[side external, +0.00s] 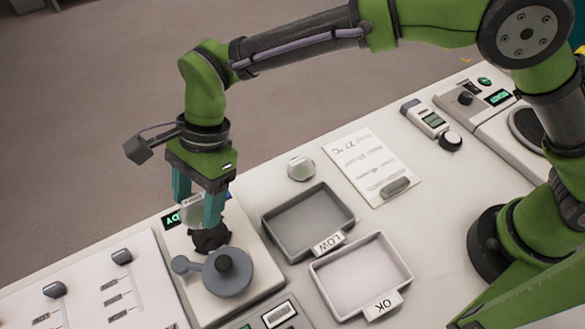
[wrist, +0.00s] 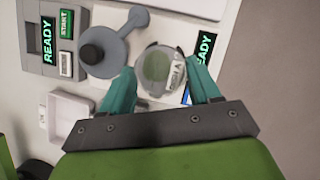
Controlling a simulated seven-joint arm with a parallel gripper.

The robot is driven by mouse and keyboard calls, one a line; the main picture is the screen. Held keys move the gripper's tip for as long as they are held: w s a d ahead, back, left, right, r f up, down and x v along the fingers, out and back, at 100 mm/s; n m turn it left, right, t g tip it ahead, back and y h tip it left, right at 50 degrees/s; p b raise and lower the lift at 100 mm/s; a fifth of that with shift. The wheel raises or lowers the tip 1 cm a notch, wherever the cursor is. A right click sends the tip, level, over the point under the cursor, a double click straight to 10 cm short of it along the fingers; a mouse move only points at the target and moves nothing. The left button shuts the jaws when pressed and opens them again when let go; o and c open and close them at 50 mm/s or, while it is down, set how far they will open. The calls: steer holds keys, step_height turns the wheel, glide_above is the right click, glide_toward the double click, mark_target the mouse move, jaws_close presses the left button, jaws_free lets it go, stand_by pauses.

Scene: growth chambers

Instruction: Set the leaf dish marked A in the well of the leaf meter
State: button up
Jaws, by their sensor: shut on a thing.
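My gripper (side external: 197,213) is shut on a clear round leaf dish (side external: 191,208) with a white label. In the wrist view the dish (wrist: 156,66) sits between my two teal fingertips (wrist: 162,74); a green leaf disc shows in it and its label appears to end in A. The leaf meter (side external: 262,281) is a pale box with a lit green display. Its dark well (side external: 209,239) lies just below the dish, partly hidden by my fingers. The dish appears to be above the well; the exact gap is unclear. The meter's blue-grey round lid (side external: 230,280) is swung aside from the well.
A second small dish (side external: 301,168) stands on the bench behind the grey LOW tray (side external: 345,197). The pale OK tray (side external: 406,275) is in front of that; both look empty. A note card (side external: 362,157), a handheld meter (side external: 425,118) and a switch panel (side external: 88,290) lie around.

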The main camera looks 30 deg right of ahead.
steer(key=shift+f, duration=2.85)
steer(key=shift+f, duration=0.25)
steer(key=shift+f, duration=0.35)
steer(key=o, duration=1.1)
steer(key=shift+f, duration=0.1)
